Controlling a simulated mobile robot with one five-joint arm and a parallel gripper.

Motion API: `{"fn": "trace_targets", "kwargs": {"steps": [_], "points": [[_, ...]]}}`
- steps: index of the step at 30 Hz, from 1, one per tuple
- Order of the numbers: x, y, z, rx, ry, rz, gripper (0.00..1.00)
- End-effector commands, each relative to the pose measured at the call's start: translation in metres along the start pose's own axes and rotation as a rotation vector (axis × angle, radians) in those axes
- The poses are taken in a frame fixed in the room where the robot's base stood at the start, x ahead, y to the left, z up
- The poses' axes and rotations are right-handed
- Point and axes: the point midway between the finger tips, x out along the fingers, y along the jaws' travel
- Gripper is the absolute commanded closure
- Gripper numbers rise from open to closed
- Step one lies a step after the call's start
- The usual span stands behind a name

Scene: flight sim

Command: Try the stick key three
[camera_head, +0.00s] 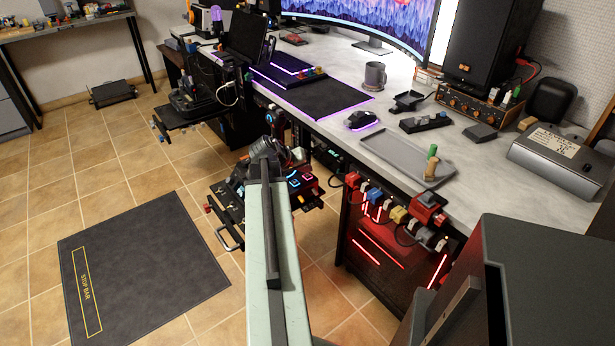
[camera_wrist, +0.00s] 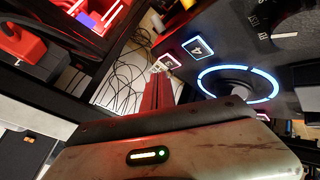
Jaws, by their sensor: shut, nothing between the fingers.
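The stick panel (camera_head: 313,198) with small lit keys sits below the desk front in the head view, partly behind my arm. In the wrist view, a blue-lit ring (camera_wrist: 238,84) surrounds the stick base. A white-edged key marked 4 (camera_wrist: 197,48) is left of the ring. Another lit key (camera_wrist: 166,62) lies lower left of it; its mark is not readable. My gripper (camera_wrist: 160,78) shows as narrow reddish fingers, shut and empty, with the tip right at this second key. I cannot tell if it touches. In the head view my arm hides the gripper.
The desk (camera_head: 350,145) edge runs close to the right of the panel. Red, blue and yellow switches (camera_head: 390,208) hang along its front. A dark mat (camera_head: 140,262) lies on the tiled floor at left. Loose cables (camera_wrist: 125,85) show beyond the panel in the wrist view.

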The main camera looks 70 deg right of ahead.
Motion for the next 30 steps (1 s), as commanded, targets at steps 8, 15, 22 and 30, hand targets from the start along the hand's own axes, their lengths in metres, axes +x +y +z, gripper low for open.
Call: {"fn": "trace_targets", "kwargs": {"steps": [8,15,22,30], "points": [[0.0049,-0.0037,0.0034,0.0,0.0,0.0,1.0],[0.0058,-0.0046,0.004,0.0,0.0,0.0,1.0],[0.0062,-0.0049,0.0043,0.0,0.0,0.0,1.0],[0.0085,-0.0067,0.0061,0.0,0.0,0.0,1.0]]}}
